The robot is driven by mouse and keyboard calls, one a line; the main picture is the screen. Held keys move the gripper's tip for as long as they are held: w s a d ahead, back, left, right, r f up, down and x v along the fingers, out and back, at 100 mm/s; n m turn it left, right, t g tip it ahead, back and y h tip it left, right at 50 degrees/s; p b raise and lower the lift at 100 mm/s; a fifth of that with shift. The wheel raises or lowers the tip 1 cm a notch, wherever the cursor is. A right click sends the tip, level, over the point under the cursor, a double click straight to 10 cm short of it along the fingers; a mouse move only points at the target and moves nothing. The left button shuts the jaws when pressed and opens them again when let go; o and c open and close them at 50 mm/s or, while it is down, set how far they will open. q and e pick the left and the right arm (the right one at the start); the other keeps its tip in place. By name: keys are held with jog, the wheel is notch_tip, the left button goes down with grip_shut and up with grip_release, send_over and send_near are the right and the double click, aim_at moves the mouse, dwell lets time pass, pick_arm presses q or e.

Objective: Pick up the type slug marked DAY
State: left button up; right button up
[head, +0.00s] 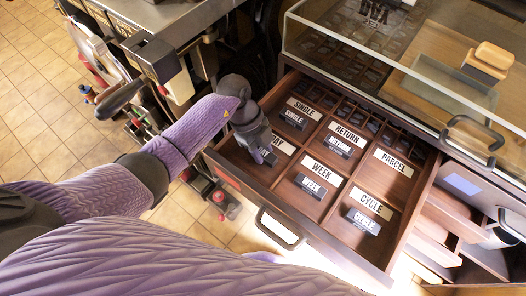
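The open wooden drawer (331,223) holds dark type slugs in compartments with white labels. The front left compartment has a label (285,146) partly covered by my gripper; only its right end shows, its last letters seeming to be "AY". A dark slug (267,158) lies in that compartment, right at my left gripper's fingertips, its lettering too small to read surely. My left gripper (262,153) points down into this compartment. Its fingers are dark and overlap the slug, so I cannot tell whether they are closed on it. My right gripper is not in view.
The neighbouring slugs are SINGLE (293,120), RETURN (340,147), WEEK (311,187) and CYCLE (363,222). The PARCEL label (394,162) shows no slug beside it. Low dividers separate the compartments. A glass case (340,58) stands behind, and a drawer handle (278,228) sticks out in front.

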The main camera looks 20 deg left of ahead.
pick_arm(q)
grip_shut()
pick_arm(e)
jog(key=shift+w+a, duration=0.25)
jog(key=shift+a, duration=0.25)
pick_arm(q)
jog(key=shift+r, duration=0.1)
